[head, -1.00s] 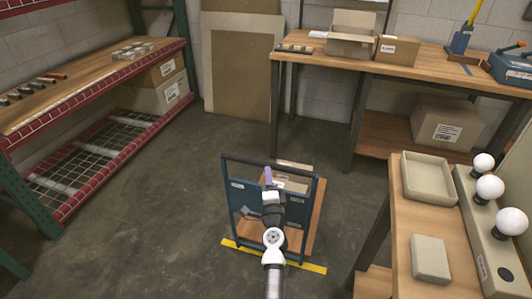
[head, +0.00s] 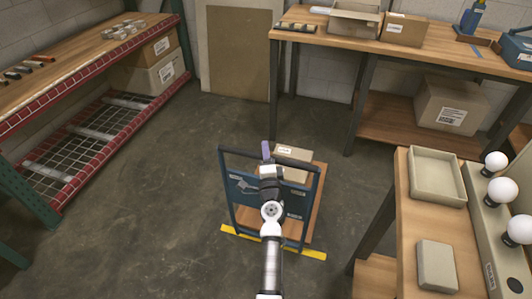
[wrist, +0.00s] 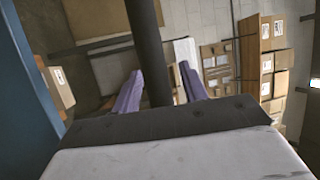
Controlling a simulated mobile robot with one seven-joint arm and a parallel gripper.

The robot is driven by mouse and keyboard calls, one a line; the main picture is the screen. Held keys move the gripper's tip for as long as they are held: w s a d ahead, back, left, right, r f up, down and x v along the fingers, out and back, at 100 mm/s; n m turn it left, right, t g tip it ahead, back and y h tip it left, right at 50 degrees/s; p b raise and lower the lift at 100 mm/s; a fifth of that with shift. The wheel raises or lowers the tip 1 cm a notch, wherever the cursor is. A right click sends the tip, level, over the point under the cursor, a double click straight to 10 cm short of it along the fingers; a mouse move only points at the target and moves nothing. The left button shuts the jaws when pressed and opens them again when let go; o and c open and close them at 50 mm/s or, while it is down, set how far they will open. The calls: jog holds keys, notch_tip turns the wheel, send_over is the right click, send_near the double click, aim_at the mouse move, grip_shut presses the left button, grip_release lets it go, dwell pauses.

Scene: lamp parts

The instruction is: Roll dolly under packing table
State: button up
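The dolly has a dark top handle bar (head: 232,150), a blue upright panel (head: 240,189) and a wooden deck (head: 318,190). It stands on the floor at the yellow tape, with a carton (head: 297,159) on its deck. The packing table (head: 400,54) stands behind it at the back right. My gripper (head: 266,151) is at the middle of the handle bar. In the wrist view its two purple fingers (wrist: 161,90) are apart, one on each side of the dark bar (wrist: 145,40). Narrow gaps show between fingers and bar. My arm hides part of the panel.
Open floor (head: 318,118) lies under the packing table's left part; its lower shelf (head: 385,130) holds a carton (head: 450,105) at right. A side bench (head: 405,240) with trays and bulbs stands near right. A red-edged rack (head: 120,125) stands left.

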grip_shut()
